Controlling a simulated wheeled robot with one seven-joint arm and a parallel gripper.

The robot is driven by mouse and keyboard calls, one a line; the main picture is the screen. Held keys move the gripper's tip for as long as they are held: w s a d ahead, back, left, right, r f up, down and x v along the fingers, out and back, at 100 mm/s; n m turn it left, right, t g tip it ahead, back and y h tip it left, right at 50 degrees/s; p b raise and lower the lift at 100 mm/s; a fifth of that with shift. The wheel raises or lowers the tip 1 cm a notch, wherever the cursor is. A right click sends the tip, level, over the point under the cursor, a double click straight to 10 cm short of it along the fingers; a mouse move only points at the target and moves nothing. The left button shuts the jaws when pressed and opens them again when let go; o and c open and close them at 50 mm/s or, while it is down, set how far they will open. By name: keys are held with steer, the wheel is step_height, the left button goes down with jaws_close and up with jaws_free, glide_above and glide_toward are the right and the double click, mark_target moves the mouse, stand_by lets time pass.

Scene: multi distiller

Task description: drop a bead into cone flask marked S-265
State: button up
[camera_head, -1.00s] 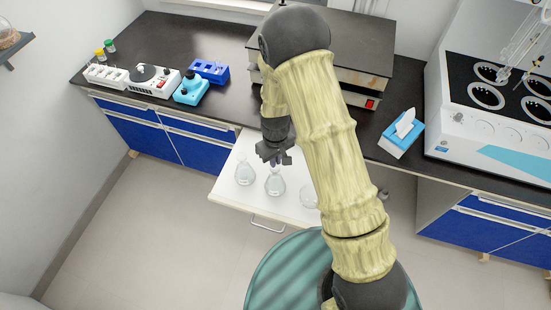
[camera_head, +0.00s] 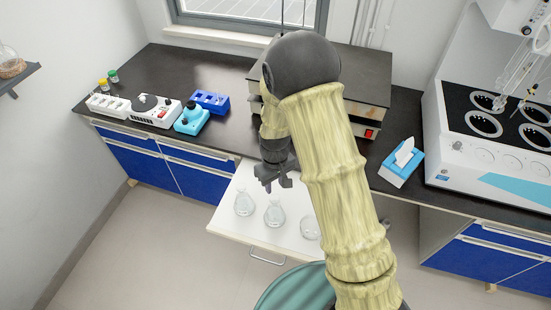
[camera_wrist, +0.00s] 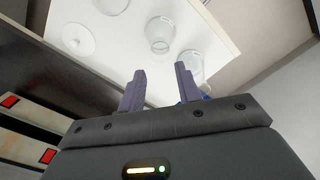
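Two clear cone flasks stand upright on a white pulled-out drawer top (camera_head: 232,222). One is the left flask (camera_head: 243,203), the other the middle flask (camera_head: 274,213). Both also show in the wrist view, one near the top middle (camera_wrist: 160,36) and one right of it (camera_wrist: 190,65). They seem to carry pale labels, too small to read, so I cannot tell which is S-265. My gripper (camera_head: 274,184) is above and slightly behind the middle flask, pointing down. In the wrist view its two fingers (camera_wrist: 161,88) are apart with nothing seen between them. I see no bead.
A round glass vessel (camera_head: 310,228) stands at the drawer's right, close to my arm. Behind are a dark counter, blue rack (camera_head: 210,101), white rack (camera_head: 108,104), hotplate (camera_head: 154,108) and tissue box (camera_head: 401,164). Free drawer surface lies in front of the flasks.

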step_height(320, 180, up, 14)
steer(key=b, duration=0.2)
steer(key=shift+f, duration=0.25)
stand_by(0.9)
steer(key=s+d+m+t, duration=0.2)
steer(key=s+d+m, duration=0.4)
steer(key=s+d, duration=0.6)
steer(key=shift+s+d+r+m+t, duration=0.3)
steer(key=shift+d+r, duration=0.15)
steer(key=shift+d, duration=0.4)
